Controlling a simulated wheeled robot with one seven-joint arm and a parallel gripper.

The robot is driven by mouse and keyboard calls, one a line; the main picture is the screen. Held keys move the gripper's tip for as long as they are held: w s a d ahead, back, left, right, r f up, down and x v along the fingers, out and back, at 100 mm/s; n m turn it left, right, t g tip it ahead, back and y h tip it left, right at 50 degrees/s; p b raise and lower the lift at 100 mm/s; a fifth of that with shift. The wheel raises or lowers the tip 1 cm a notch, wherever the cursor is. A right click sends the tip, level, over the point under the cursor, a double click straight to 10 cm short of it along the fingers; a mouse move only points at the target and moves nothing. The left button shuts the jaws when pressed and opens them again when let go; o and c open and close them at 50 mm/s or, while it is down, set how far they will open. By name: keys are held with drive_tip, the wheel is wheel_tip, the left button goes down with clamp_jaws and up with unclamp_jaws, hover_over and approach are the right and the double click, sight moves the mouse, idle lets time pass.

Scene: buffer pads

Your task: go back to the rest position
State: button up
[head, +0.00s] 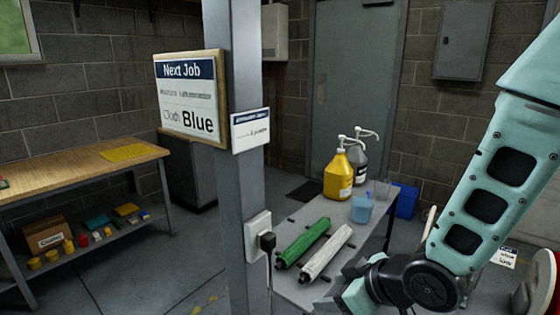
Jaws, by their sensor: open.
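My teal arm comes down from the upper right and bends at a dark joint near the bottom right. My gripper's fingers do not show in the head view; the arm's end is below or behind what the frame holds. A grey table stands partly behind the arm. On it lie a green roll (304,243) and a white roll (327,252), side by side and apart from my arm. A yellow pump bottle (338,176), a dark grey pump bottle (360,161) and a blue cup (361,208) stand at its far end.
A grey post (248,200) with a "Next Job ... Blue" sign (187,95) and a socket (258,236) stands left of the table. A wooden bench (60,172) with a shelf of small items is at left. Floor between bench and post is open.

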drive_tip(key=s+d+r+m+g+h, duration=0.1)
drive_tip(key=s+r+g+h, duration=0.1)
drive_tip(key=s, duration=0.7)
drive_tip(key=s+d+r+m+g+h, duration=0.1)
drive_tip(key=s+d+r+g+h, duration=0.1)
drive_tip(key=s, duration=0.8)
wheel_tip(320, 180, up, 3)
drive_tip(key=g+h, duration=0.1)
drive_tip(key=g, duration=0.1)
drive_tip(key=shift+d+g+h, duration=0.3)
